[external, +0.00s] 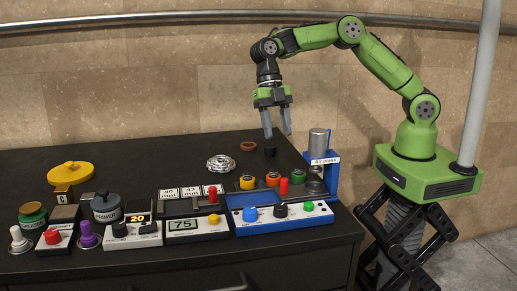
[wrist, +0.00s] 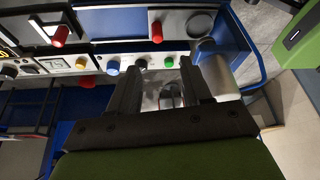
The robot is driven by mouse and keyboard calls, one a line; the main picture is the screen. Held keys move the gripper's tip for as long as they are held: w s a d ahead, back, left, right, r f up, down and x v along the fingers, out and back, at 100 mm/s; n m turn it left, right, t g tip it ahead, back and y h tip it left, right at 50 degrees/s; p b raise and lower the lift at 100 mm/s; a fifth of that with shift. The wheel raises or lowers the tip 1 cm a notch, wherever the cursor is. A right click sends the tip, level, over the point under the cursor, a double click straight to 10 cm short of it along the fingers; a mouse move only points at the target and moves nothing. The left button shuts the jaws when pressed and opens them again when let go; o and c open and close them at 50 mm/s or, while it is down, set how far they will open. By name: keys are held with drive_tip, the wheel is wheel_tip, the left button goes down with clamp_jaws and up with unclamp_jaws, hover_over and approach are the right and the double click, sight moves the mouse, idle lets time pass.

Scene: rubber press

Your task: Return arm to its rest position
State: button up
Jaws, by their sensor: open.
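My green arm (external: 390,68) rises from its green base (external: 425,177) at the right and arches left over the black table (external: 120,150). My gripper (external: 278,135) hangs down from it with two grey fingers spread apart and nothing seen between them. The fingertips are near a small black piece (external: 270,151) on the table; I cannot tell the exact gap. In the wrist view my gripper (wrist: 160,75) shows its two dark fingers apart, with a panel of knobs beyond them.
A blue air press (external: 325,160) with a metal cylinder stands right of my gripper. Control boxes with knobs (external: 280,213) line the table's front. A silver ribbed disc (external: 221,163), a brown ring (external: 248,146) and a yellow lid (external: 71,174) lie behind.

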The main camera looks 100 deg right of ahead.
drive_tip(key=shift+d+r, duration=0.2)
drive_tip(key=shift+r, duration=0.35)
drive_tip(key=s+a+r+m+t+h, duration=0.35)
drive_tip(key=s+r+m, duration=0.65)
drive_tip(key=s, duration=0.4)
drive_tip(key=s+d+f+m+t, duration=0.1)
drive_tip(key=s+d+m+t, duration=0.2)
drive_tip(key=s+m, duration=0.7)
drive_tip(key=s+d+h, duration=0.1)
drive_tip(key=s, duration=0.5)
drive_tip(key=shift+s+d, duration=0.2)
drive_tip(key=shift+s, duration=0.2)
